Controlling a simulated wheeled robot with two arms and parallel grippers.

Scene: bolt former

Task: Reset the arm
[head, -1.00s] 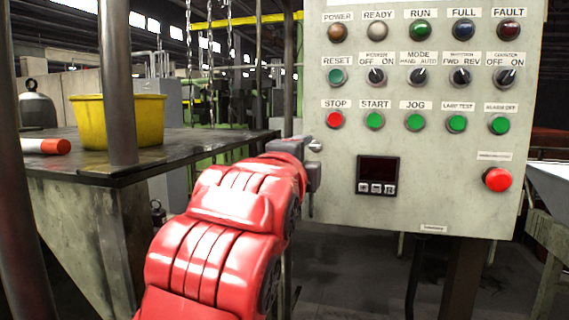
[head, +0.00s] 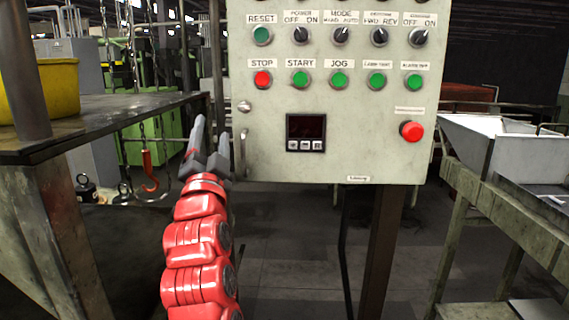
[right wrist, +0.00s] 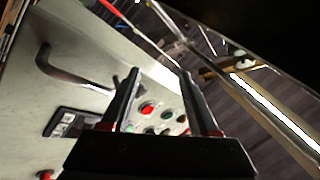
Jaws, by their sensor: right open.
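My right gripper (head: 212,127) is at the end of my red arm, just left of the control panel (head: 270,165) in the head view. Its two grey fingers point up and stand apart with nothing between them. One finger overlaps the panel's left edge near the handle (head: 240,155); I cannot tell whether they touch. In the right wrist view the gripper (right wrist: 160,72) shows two parallel dark fingers with a gap. The panel face (right wrist: 85,70) and its buttons lie beyond them, seen at a slant. My left gripper is not in view.
A dark table (head: 110,115) with a yellow bin (head: 45,90) stands at the left. A red hook (head: 150,172) hangs between table and panel. A white chute (head: 490,145) on a metal frame is at the right. Floor below the panel looks clear.

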